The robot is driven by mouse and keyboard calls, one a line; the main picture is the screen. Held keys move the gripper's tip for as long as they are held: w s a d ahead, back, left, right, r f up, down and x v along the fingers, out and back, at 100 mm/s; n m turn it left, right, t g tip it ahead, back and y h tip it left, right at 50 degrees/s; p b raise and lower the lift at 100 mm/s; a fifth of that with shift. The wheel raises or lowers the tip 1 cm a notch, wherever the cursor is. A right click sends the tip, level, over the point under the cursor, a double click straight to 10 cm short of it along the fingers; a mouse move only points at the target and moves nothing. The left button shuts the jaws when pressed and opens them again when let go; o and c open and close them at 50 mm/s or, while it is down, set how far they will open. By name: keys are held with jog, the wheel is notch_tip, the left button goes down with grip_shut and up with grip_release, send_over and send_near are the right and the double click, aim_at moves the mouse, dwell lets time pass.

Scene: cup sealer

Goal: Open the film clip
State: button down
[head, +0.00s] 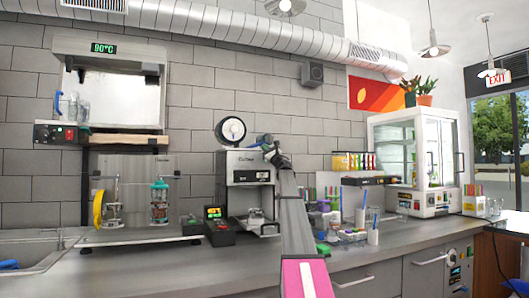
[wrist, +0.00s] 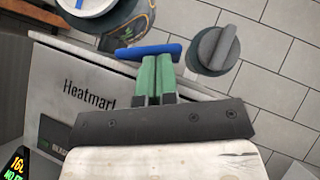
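The cup sealer (head: 248,172), marked Heatmark, stands on the counter with a white film roll (head: 231,131) on top. In the wrist view, part of the roll (wrist: 92,5) shows at the top left. A blue bar (wrist: 130,54), which looks like the film clip's handle, lies across the sealer's top edge. My gripper (wrist: 156,60) has its green fingers side by side with almost no gap. Their tips are at the middle of the blue bar, which sticks out on both sides. I cannot tell whether they touch it. In the head view my gripper (head: 270,150) is at the sealer's upper right.
A round grey knob (wrist: 214,50) is just right of the blue bar. A small device with a lit display (head: 216,224) stands left of the sealer. Cups and bottles (head: 325,218) stand to its right, before a glass cabinet (head: 404,150). The tiled wall is close behind.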

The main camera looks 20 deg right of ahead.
jog(key=shift+a+r+n+g+y, duration=0.1)
jog(key=shift+r+n+g+y, duration=0.5)
jog(key=shift+n+g, duration=0.7)
jog(key=shift+a+r+n+g+y, duration=0.1)
jog(key=shift+r+n+g+y, duration=0.5)
jog(key=shift+n, duration=1.15)
jog(key=shift+a+r+n+g+y, duration=0.1)
jog(key=shift+r+n+g+y, duration=0.45)
jog(key=shift+n+g, duration=0.9)
jog(key=shift+r, duration=0.3)
